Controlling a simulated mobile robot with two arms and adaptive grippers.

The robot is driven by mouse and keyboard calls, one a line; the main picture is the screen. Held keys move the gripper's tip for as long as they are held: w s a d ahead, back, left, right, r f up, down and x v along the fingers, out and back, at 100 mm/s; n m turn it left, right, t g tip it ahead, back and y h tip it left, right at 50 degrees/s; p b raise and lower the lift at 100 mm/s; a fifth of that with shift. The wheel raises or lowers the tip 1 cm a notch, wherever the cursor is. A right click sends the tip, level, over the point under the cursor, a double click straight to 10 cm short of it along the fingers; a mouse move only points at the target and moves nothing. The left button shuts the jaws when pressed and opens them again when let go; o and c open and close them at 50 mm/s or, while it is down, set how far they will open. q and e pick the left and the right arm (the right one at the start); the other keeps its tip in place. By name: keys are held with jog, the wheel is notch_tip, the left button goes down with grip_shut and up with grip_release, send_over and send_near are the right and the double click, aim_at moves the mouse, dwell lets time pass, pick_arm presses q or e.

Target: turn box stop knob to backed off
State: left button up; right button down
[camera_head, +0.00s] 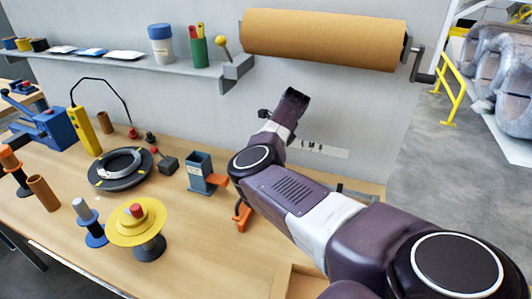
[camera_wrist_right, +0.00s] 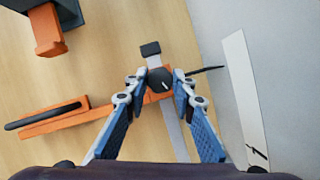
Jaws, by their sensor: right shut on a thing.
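The black box stop knob (camera_wrist_right: 161,80) shows in the right wrist view on an orange block, over a grey metal strip. A short white pointer line on its face slants toward the lower right of that view. My right gripper (camera_wrist_right: 160,84) has its blue-padded fingers on either side of the knob, the tips shut on it. In the head view my right arm covers the knob, and the jaws cannot be made out there. My left gripper is not in view.
A white label strip (camera_wrist_right: 246,97) runs beside the knob; it shows in the head view (camera_head: 318,148) with small dark marks. An orange bar with a black handle (camera_wrist_right: 45,116) lies near. A brown roll (camera_head: 322,38) hangs above. A yellow spool (camera_head: 138,223) stands on the bench.

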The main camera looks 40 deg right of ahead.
jog(key=shift+d+n+y, duration=0.15)
jog(key=shift+n+y, duration=0.25)
jog(key=shift+n, duration=0.6)
jog(key=shift+f+n+y, duration=0.15)
jog(key=shift+n+y, duration=0.15)
jog(key=shift+n, duration=0.6)
jog(key=shift+n+g+y+b, duration=0.3)
jog(key=shift+n+g+b, duration=0.1)
jog(key=shift+n+b, duration=0.6)
jog(key=shift+n+y+b, duration=0.4)
jog(key=shift+n+b, duration=0.5)
jog(key=shift+b, duration=0.15)
jog(key=shift+g, duration=0.3)
jog(key=c, duration=1.6)
grip_release()
jog(key=shift+w, duration=0.1)
